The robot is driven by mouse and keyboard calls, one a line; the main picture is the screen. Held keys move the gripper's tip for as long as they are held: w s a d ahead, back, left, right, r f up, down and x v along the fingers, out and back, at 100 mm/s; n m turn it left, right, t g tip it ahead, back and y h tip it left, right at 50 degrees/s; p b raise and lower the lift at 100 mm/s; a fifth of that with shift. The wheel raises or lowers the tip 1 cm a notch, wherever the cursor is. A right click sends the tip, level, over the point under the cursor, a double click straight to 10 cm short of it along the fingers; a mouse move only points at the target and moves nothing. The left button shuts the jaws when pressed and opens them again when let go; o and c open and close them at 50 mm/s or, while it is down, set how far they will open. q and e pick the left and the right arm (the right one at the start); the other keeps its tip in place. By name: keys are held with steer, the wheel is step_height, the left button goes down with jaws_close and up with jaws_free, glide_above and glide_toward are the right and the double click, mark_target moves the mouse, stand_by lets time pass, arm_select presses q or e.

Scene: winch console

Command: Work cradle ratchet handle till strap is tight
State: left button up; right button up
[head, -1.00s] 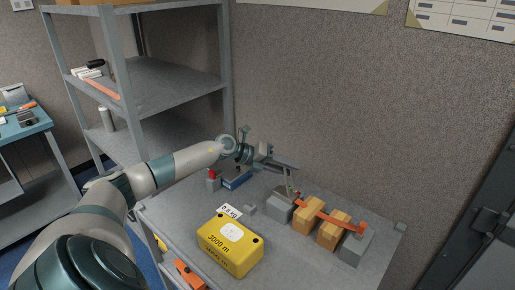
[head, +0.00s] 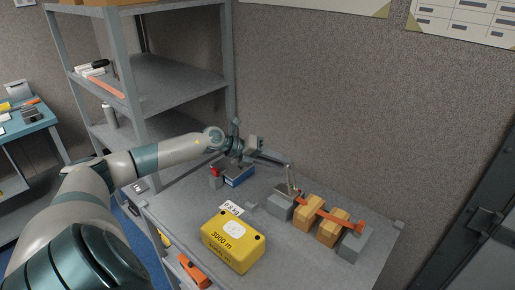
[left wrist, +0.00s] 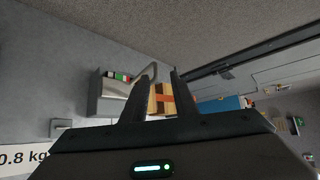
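The ratchet handle (head: 291,178) is a thin metal lever standing up from a grey end block (head: 280,206) of the cradle. An orange strap (head: 322,213) runs from there over two wooden blocks (head: 309,211) to a second grey block (head: 354,244); I cannot tell how tight it is. My left gripper (head: 275,160) is behind and left of the handle, apart from it. In the left wrist view its fingers (left wrist: 158,95) are spread and empty. The handle (left wrist: 150,72) shows beyond them, near the left finger, with the strapped blocks behind. My right gripper is not in view.
A yellow box marked 3000 m (head: 232,242) stands at the bench front, with a 0.8 kg label (head: 231,208) behind it. A blue box (head: 238,175) lies left of the cradle. Grey shelves (head: 160,85) rise at left; a wall bounds the back.

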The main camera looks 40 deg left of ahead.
arm_select(q)
steer(key=s+a+r+p, duration=0.1)
steer(key=s+r+p, duration=0.4)
steer(key=s+r, duration=0.3)
steer(key=shift+s+a, duration=0.15)
steer(key=shift+a, duration=0.15)
stand_by(1.1)
steer(key=shift+s+a, duration=0.2)
steer(key=shift+s, duration=0.05)
stand_by(0.6)
steer(key=b+v, duration=0.2)
steer(key=v, duration=1.4)
steer(key=shift+s+a+r, duration=0.15)
steer(key=shift+s+r, duration=0.05)
steer(key=shift+r, duration=0.2)
steer(key=shift+o, duration=0.3)
steer(key=shift+f+b, duration=0.1)
steer(key=shift+b, duration=0.2)
stand_by(0.3)
